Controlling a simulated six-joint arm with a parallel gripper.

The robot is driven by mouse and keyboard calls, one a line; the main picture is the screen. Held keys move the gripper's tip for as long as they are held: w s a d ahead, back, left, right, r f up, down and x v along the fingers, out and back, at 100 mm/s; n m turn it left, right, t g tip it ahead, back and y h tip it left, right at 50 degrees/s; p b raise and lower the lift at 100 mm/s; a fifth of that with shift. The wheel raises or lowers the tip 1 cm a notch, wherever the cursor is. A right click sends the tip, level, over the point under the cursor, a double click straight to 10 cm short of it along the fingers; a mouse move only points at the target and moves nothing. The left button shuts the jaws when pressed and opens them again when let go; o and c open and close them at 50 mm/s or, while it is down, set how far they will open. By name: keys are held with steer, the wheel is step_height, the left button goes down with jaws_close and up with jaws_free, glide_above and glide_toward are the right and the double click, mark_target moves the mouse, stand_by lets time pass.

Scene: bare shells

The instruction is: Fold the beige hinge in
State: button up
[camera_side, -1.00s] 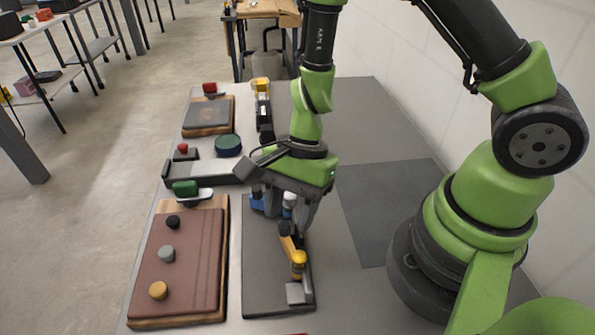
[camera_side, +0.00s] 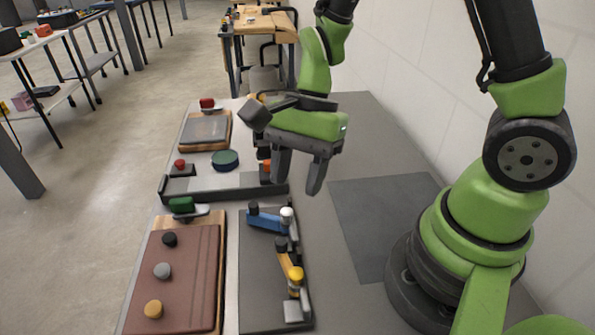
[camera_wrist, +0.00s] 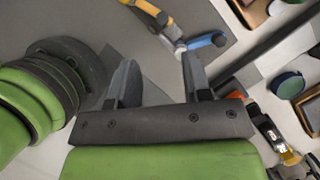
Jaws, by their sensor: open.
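A dark grey board (camera_side: 262,290) on the bench carries a blue hinge (camera_side: 266,222) and a yellow-tan hinge (camera_side: 283,261), the nearest to beige. The yellow-tan one has a black knob at its far end and a yellow knob near a light grey block. The blue one lies crosswise, with a black knob left and a white knob right. In the wrist view, the yellow-tan hinge (camera_wrist: 148,8) and the blue hinge (camera_wrist: 206,41) show beyond the fingers. My gripper (camera_side: 298,186) is open and empty, above the bench behind the board, apart from both hinges.
A wooden board with a brown top (camera_side: 185,275) and several knobs lies left of the grey board. A dark rail (camera_side: 225,189) runs behind. A green disc (camera_side: 225,160) and a grey-topped wooden block (camera_side: 206,130) stand farther back. A bare grey mat (camera_side: 385,220) lies right.

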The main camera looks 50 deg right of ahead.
mark_target(277, 245)
steer(key=shift+a, duration=0.2)
steer(key=c, duration=0.3)
steer(key=a+g+h, duration=0.1)
steer(key=a, duration=0.1)
steer(key=a+g+h, duration=0.1)
steer(key=a, duration=0.2)
steer(key=a+h, duration=0.1)
steer(key=a, duration=0.2)
steer(key=shift+w+g+h, duration=0.1)
steer(key=shift+g+h, duration=0.2)
steer(key=shift+g, duration=0.1)
jaws_close()
steer(key=a+r+m+t+h, duration=0.1)
steer(key=a+m+t+h, duration=0.15)
steer(key=a+h, duration=0.35)
steer(key=shift+t+y, duration=0.25)
steer(key=shift+y, duration=0.15)
steer(key=x, duration=0.9)
steer(key=shift+w+a+f, duration=0.15)
steer(key=shift+a+f, duration=0.15)
steer(key=shift+a, duration=0.05)
steer(key=d, duration=0.3)
steer(key=shift+d, duration=0.5)
steer(key=shift+d+f+m, duration=0.1)
steer(key=shift+d+m, duration=0.55)
steer(key=shift+d, duration=0.05)
